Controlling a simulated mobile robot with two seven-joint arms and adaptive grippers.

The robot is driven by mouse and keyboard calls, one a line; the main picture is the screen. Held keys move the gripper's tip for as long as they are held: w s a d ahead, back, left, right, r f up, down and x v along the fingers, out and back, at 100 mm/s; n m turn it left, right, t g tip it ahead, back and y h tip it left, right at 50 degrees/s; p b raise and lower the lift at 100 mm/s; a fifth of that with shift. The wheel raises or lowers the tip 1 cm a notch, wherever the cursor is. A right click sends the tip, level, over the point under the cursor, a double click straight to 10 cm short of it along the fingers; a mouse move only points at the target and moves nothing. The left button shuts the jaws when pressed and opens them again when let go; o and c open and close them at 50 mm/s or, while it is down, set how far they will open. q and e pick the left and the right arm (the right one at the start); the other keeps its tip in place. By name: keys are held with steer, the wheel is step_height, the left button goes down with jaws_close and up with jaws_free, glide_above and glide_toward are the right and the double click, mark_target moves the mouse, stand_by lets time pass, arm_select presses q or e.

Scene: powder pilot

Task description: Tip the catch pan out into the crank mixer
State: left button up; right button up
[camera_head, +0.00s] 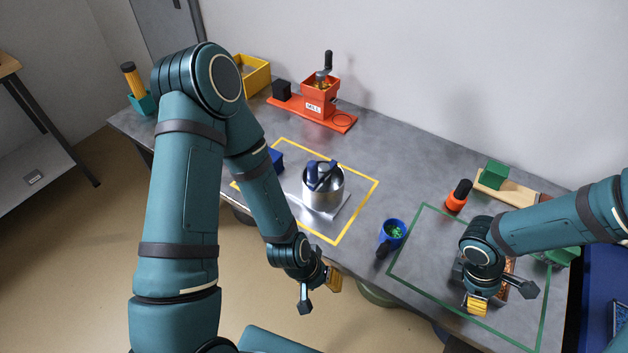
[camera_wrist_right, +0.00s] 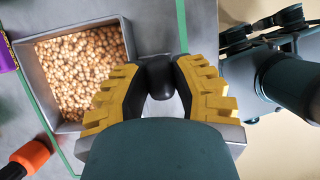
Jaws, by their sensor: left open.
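The catch pan (camera_wrist_right: 118,35) is a grey square tray of tan pellets inside the green outline in the right wrist view. It also shows in the head view (camera_head: 510,266), partly hidden by my right gripper (camera_head: 478,302). In the right wrist view, the yellow fingers of my right gripper (camera_wrist_right: 161,82) close from both sides on a dark grip at the pan's edge. The crank mixer (camera_head: 323,192), a steel bowl with blue parts on top, stands in the yellow outline. My left gripper (camera_head: 332,280) is open, empty, and in front of the table edge.
An orange black-topped object (camera_head: 458,197) and a green block on a wooden board (camera_head: 508,190) lie behind the pan. A red mill (camera_head: 320,100) and yellow bin (camera_head: 255,75) stand at the back.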

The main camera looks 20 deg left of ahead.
jaws_close()
steer(key=shift+r, duration=0.1)
steer(key=shift+r+p, duration=1.85)
steer(key=shift+r, duration=0.55)
